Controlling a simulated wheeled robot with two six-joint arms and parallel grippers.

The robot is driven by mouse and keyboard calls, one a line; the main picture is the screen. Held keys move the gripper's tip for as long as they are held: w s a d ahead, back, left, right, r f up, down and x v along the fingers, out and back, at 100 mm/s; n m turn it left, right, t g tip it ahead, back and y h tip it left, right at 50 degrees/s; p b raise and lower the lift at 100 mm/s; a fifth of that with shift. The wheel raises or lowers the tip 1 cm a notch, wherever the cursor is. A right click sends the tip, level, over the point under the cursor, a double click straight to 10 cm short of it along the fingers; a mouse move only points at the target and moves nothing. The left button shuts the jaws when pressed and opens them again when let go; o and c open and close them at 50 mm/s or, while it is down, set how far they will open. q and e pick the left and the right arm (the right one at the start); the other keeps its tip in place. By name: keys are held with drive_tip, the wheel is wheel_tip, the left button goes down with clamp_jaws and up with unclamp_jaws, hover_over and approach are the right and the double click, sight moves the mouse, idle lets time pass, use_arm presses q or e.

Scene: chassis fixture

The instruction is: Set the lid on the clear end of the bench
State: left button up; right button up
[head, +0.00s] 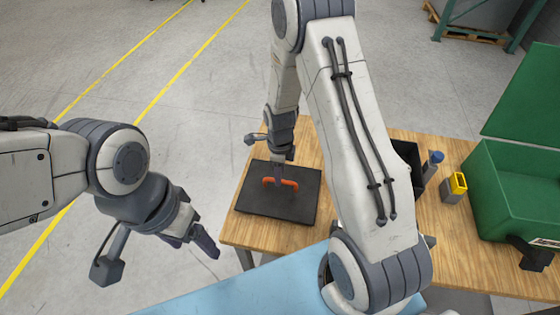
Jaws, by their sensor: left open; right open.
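The lid (290,205), a flat black plate with an orange handle (269,182), lies on the left end of the wooden bench (240,235). My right gripper (280,178) points down at the middle of the handle and is open. Its fingertips are at the handle; I cannot tell whether they touch it. My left gripper (204,245) is open and empty, off to the left of the bench and apart from the lid.
A dark open bin (408,155) is partly hidden behind my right arm. A blue-topped item (435,158), a yellow-and-grey block (455,187) and an open green case (500,190) stand to the right. A light blue surface (230,290) lies in front.

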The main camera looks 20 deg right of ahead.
wheel_tip(320, 180, up, 8)
drive_tip(key=f+b, duration=0.1)
drive_tip(key=b, duration=0.1)
drive_tip(key=s+a+r+n, duration=0.8)
drive_tip(key=a+r+n, duration=0.15)
drive_tip(key=n, duration=0.35)
drive_tip(key=s+a+r+n, duration=0.2)
drive_tip(key=s+n, duration=0.5)
drive_tip(key=n, duration=0.2)
drive_tip(key=s+a+r+n+y, duration=0.1)
drive_tip(key=s+a+r+n, duration=0.1)
drive_tip(key=s+n, duration=0.6)
drive_tip(key=shift+s+a+n, duration=0.15)
drive_tip(key=shift+a+n, duration=0.55)
drive_tip(key=shift+n, duration=0.4)
